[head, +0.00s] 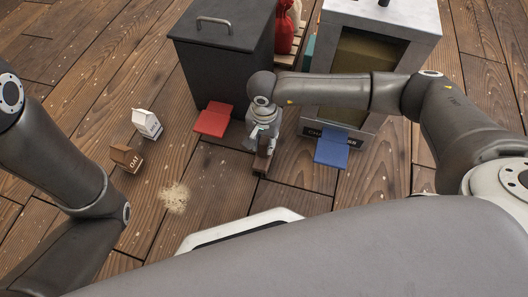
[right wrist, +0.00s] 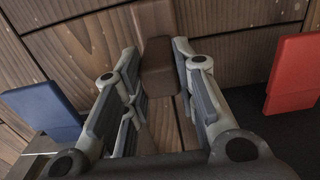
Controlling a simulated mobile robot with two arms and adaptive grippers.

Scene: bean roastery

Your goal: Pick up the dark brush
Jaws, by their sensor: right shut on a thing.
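The dark brush (head: 262,162) is a small brown, block-like piece in the head view, upright or nearly so, low over the wooden floor. I cannot tell whether it touches the floor. My right gripper (head: 263,143) reaches down from above and is shut on it. In the right wrist view the brush (right wrist: 154,22) sits between the two fingers of the gripper (right wrist: 155,62), and its lower part shows between them. The fingers hide part of the brush in the head view. My left arm comes in at the left, but its gripper is outside the picture.
A black bin (head: 222,65) with a red pedal (head: 213,121) stands behind, left of the gripper. A grey cabinet (head: 405,22) with a blue pedal (head: 331,148) stands to the right. Two small cartons, white (head: 146,123) and brown (head: 126,157), and a pale crumb spill (head: 174,197) lie left.

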